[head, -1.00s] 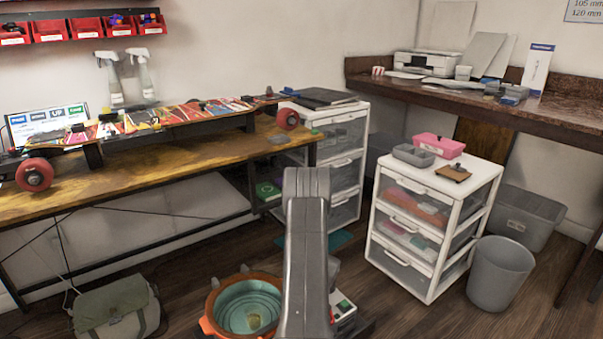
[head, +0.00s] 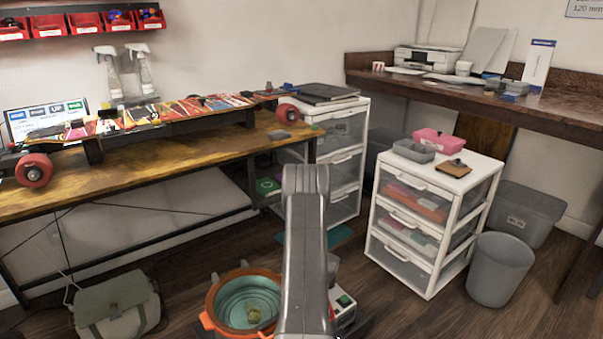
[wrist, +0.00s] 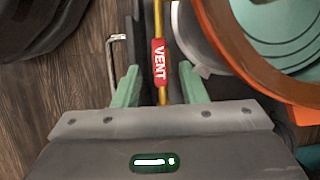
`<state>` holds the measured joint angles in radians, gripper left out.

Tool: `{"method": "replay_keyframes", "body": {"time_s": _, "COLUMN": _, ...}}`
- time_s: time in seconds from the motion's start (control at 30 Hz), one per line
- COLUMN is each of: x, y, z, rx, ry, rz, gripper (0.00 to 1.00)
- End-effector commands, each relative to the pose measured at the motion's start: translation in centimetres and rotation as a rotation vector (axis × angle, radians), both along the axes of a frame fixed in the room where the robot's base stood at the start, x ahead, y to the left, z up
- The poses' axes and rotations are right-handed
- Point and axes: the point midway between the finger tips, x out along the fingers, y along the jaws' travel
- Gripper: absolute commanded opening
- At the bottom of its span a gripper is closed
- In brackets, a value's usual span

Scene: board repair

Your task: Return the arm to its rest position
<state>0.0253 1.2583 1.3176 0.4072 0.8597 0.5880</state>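My gripper (wrist: 159,80) shows in the wrist view with its two green fingers spread apart and nothing held between them. A yellow rod with a red VENT tag (wrist: 159,64) lies in the gap as seen from the wrist, clear of both fingers; its depth cannot be told. My grey arm (head: 305,255) rises at the bottom middle of the head view. The gripper itself is hidden in the head view.
An orange-rimmed container with a teal inside (head: 208,320) is close left of my arm; its rim (wrist: 225,45) fills the wrist view's upper right. A workbench (head: 180,157) holds a skateboard (head: 165,113). A drawer unit (head: 432,228) and grey bin (head: 499,270) stand right.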

Motion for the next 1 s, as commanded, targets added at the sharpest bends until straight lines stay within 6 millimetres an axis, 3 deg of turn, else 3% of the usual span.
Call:
{"method": "replay_keyframes", "body": {"time_s": 0.03, "x": -0.3, "y": 0.4, "z": -1.4, "rx": 0.001, "ry": 0.002, "rz": 0.002, "gripper": 0.38}}
{"method": "replay_keyframes", "body": {"time_s": 0.17, "x": -0.9, "y": 1.2, "z": -3.8, "rx": 0.000, "ry": 0.003, "rz": 0.000, "gripper": 0.38}}
{"method": "replay_keyframes", "body": {"time_s": 0.23, "x": -0.9, "y": 0.9, "z": -2.9, "rx": 0.000, "ry": 0.000, "rz": -0.123, "gripper": 0.38}}
{"method": "replay_keyframes", "body": {"time_s": 0.53, "x": -1.0, "y": 1.0, "z": -3.0, "rx": 0.000, "ry": 0.001, "rz": -0.495, "gripper": 0.38}}
{"method": "replay_keyframes", "body": {"time_s": 1.0, "x": -1.0, "y": 1.0, "z": -3.1, "rx": 0.000, "ry": 0.000, "rz": -0.602, "gripper": 0.38}}
